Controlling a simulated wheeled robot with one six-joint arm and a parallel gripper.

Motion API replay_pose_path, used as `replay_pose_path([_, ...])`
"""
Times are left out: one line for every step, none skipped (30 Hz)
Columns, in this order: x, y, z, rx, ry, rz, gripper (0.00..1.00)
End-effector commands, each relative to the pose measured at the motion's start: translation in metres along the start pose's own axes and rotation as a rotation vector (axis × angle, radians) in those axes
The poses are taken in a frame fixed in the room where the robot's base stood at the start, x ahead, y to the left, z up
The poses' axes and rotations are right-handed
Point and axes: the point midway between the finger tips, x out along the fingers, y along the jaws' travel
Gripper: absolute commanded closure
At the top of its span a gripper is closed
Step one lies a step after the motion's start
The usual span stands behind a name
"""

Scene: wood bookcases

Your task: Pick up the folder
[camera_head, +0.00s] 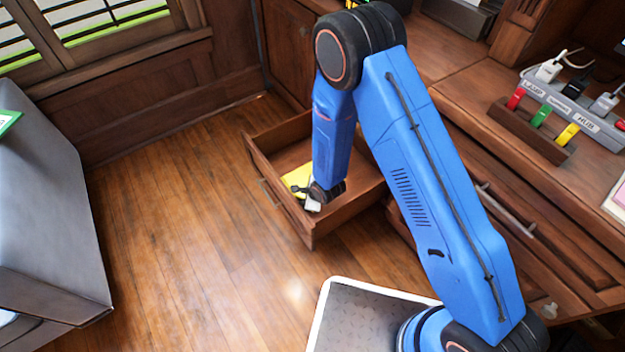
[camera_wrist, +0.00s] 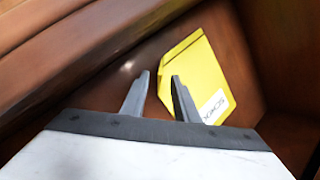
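The yellow folder (camera_head: 297,179) lies in the open wooden drawer (camera_head: 268,186), partly hidden behind my arm and gripper. In the wrist view the folder (camera_wrist: 192,72) lies on the drawer bottom, with a white label at its lower right corner. My gripper (camera_head: 313,205) is over the drawer, near the folder. In the wrist view my gripper (camera_wrist: 158,82) has its two fingers apart with a gap between them. The right finger overlaps the folder's left edge in the picture, and the left finger is in front of bare drawer wood. I see nothing held; whether a finger touches the folder is unclear.
The drawer's front wall (camera_wrist: 70,50) is close to my gripper in the wrist view. A wooden desk (camera_head: 465,90) with a power strip (camera_head: 572,110) and colored plugs stands at right. A grey sofa or box (camera_head: 45,200) is at left. The wooden floor (camera_head: 190,250) between is clear.

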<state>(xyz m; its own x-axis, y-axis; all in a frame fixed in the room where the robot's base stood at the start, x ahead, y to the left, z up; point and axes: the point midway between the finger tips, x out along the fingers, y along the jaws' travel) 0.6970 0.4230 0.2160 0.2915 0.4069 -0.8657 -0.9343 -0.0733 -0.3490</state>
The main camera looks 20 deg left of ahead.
Motion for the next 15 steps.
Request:
replay_pose_path([0.008,0.001,-0.001,0.0,0.002,0.001,0.72])
replay_pose_path([0.011,0.001,-0.001,0.0,0.002,0.001,0.72])
replay_pose_path([0.015,0.0,0.0,0.0,0.001,0.0,0.72])
replay_pose_path([0.017,0.0,0.0,0.0,0.001,0.0,0.72])
replay_pose_path([0.018,0.0,0.0,0.0,0.001,0.0,0.72])
replay_pose_path([0.02,0.0,-0.001,0.0,0.001,0.0,0.72])
replay_pose_path([0.02,0.0,-0.001,0.0,0.001,0.0,0.72])
replay_pose_path([0.02,0.0,-0.001,0.0,0.001,0.0,0.72])
replay_pose_path([0.02,0.0,0.0,0.0,0.001,0.0,0.72])
replay_pose_path([0.02,0.0,0.0,0.0,0.001,0.0,0.72])
replay_pose_path([0.02,0.0,0.0,0.0,0.001,0.0,0.72])
replay_pose_path([0.02,0.0,0.0,0.0,0.001,0.0,0.72])
replay_pose_path([0.02,0.0,0.0,0.0,0.001,0.0,0.8])
replay_pose_path([0.02,0.0,0.0,0.0,0.001,0.0,0.87])
replay_pose_path([0.02,0.0,0.0,0.0,0.001,0.0,0.96])
